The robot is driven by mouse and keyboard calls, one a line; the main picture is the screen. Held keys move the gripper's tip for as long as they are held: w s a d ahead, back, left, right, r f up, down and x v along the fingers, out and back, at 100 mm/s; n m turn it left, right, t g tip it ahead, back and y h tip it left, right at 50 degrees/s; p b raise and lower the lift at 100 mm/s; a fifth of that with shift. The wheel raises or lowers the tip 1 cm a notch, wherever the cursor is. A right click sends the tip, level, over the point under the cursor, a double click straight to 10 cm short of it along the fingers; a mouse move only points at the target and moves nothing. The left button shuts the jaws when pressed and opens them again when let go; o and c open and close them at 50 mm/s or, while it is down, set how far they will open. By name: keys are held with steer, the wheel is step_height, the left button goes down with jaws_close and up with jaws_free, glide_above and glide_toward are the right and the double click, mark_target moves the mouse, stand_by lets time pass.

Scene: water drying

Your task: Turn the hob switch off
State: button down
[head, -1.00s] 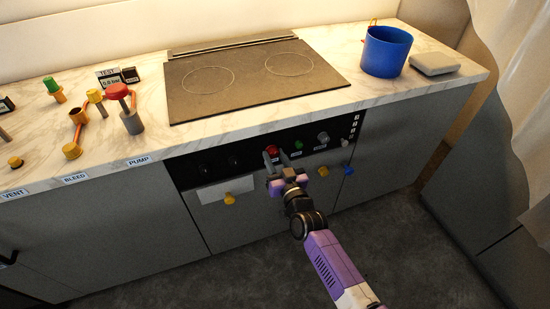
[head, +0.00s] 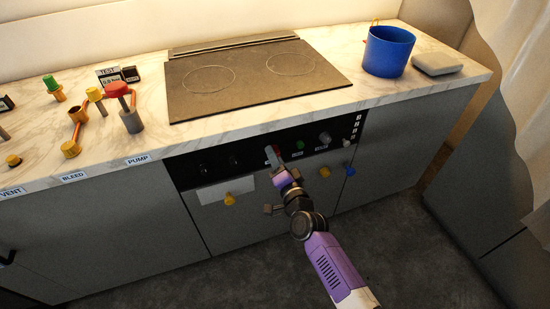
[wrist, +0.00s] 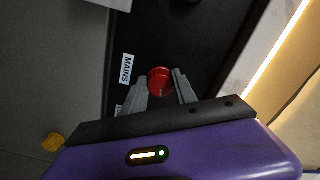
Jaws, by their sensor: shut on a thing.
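A red knob (wrist: 160,82) sits on the black control panel (head: 205,165) under the hob (head: 250,82). A white label reading MAINS (wrist: 126,69) is beside it in the wrist view. My gripper (wrist: 162,86) has a grey finger on each side of the knob and is shut on it. In the head view my gripper (head: 273,152) reaches the panel and hides most of the knob. A green knob (head: 300,145) and a grey knob (head: 324,138) are to the right; their labels are too small to read.
A yellow knob (head: 230,199) and a blue knob (head: 349,170) stick out lower on the front. The marble counter (head: 225,128) juts above the panel, with a blue pot (head: 387,52) and several valves (head: 130,115) on it. The floor in front is clear.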

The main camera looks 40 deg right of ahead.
steer(key=shift+m, duration=1.6)
steer(key=c, duration=1)
jaws_free()
steer(key=v, duration=0.8)
